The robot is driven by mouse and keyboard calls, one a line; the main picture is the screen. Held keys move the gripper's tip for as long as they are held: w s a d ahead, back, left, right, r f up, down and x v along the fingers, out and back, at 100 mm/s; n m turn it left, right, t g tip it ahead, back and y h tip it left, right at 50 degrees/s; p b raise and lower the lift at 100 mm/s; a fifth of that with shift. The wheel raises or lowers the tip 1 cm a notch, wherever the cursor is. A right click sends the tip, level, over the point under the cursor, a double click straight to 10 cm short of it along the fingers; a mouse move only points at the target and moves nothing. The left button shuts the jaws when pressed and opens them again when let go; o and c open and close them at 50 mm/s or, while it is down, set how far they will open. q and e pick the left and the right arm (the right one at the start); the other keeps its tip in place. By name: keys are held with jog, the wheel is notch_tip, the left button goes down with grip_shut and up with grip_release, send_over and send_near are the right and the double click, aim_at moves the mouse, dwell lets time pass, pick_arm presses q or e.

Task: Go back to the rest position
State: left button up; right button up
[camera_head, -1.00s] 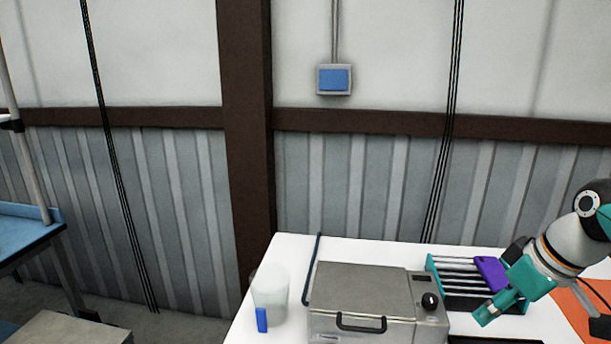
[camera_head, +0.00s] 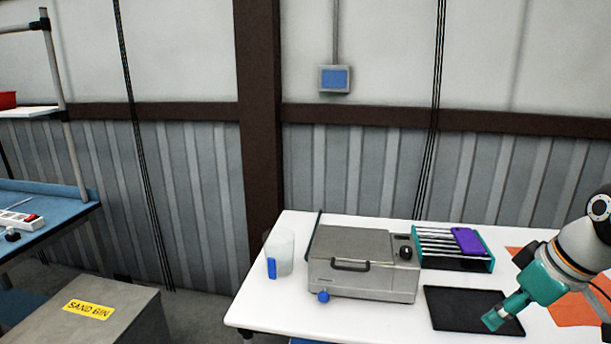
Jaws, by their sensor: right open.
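My right gripper (camera_head: 496,315) comes in from the right with teal fingers pointing down and left. It is open and nothing shows in it. In the head view it overlaps the front right part of a black mat (camera_head: 453,309) on the white table. I cannot tell its exact height above the mat. My left gripper is out of view.
On the white table (camera_head: 277,316) stand a grey lidded box (camera_head: 350,245), a translucent cup (camera_head: 285,252), a teal rack (camera_head: 481,264) with a purple item (camera_head: 468,241), and an orange sheet (camera_head: 580,311). A sand bin (camera_head: 85,312) and blue bench (camera_head: 45,225) are left.

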jog(key=w+a+f+m, duration=0.1)
jog(key=a+f, duration=0.2)
jog(key=f, duration=0.6)
jog(key=w+a+f+m+g+y, duration=0.1)
jog(key=w+a+f, duration=0.15)
jog(key=f, duration=0.55)
jog(key=w+a+f, duration=0.1)
jog(key=a+f, duration=0.3)
jog(key=f, duration=0.5)
jog(key=s+a+f+m, duration=0.1)
jog(key=s+a+f, duration=0.3)
jog(key=s+f, duration=0.2)
jog(key=s+a+f+m+g, duration=0.1)
jog(key=s+a+f+m, duration=0.1)
jog(key=s+a+f, duration=0.2)
jog(key=s+a+f+m+g+y, duration=0.1)
jog(key=s+a+f+m, duration=0.1)
jog(key=s+f, duration=0.8)
notch_tip(320, 180, down, 2)
jog(key=shift+a+f, duration=0.1)
jog(key=shift+a, duration=0.8)
